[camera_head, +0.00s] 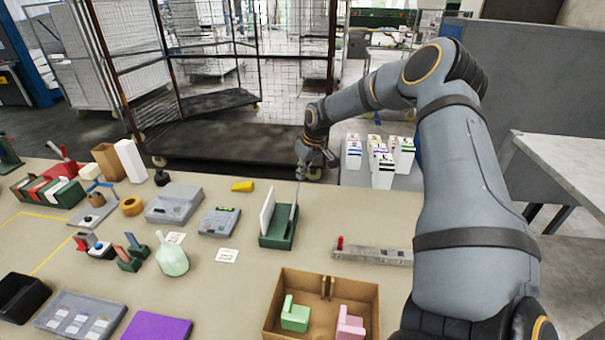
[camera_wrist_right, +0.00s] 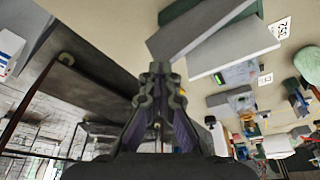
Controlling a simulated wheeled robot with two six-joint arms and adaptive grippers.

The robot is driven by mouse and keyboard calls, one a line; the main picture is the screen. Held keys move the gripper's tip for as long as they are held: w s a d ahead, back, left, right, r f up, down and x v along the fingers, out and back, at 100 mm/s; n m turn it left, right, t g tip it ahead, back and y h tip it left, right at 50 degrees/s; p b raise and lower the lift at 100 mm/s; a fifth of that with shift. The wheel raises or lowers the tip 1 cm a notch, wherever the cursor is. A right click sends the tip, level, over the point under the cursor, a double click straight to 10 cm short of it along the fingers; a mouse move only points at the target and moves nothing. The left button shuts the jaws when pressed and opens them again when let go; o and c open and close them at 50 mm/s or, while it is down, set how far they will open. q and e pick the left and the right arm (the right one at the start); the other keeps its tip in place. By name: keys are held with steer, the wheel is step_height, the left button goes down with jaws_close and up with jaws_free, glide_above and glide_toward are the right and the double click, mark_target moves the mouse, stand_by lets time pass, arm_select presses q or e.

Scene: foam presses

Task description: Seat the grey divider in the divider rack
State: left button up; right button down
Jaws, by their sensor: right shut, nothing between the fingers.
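The green divider rack (camera_head: 275,241) stands mid-table in the head view; part of it shows at the top of the right wrist view (camera_wrist_right: 180,9). The grey divider (camera_head: 295,215) stands upright in the rack's right part, seen nearly edge-on. Its broad face shows in the right wrist view (camera_wrist_right: 195,30). I cannot tell how deep its lower edge sits. A white divider (camera_head: 267,211) stands to its left, apart from it. My right gripper (camera_head: 302,176) is shut and empty near the grey divider's far top end; fingertips (camera_wrist_right: 160,68) look clear of it. My left gripper is out of view.
A cardboard box (camera_head: 372,290) with green and pink pieces is at the front. A grey bar with a red knob (camera_head: 372,254) lies to the rack's right. Grey devices (camera_head: 219,222) and a yellow block (camera_head: 242,186) are to its left.

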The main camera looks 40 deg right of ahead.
steer(key=shift+s+a+f, duration=0.1)
steer(key=shift+s+f, duration=0.1)
steer(key=shift+f, duration=0.2)
steer(key=shift+r, duration=0.1)
steer(key=w+v, duration=0.1)
steer(key=v, duration=1.3)
steer(key=shift+w+d+r, duration=0.2)
steer(key=shift+d+r, duration=0.05)
steer(key=shift+r, duration=0.25)
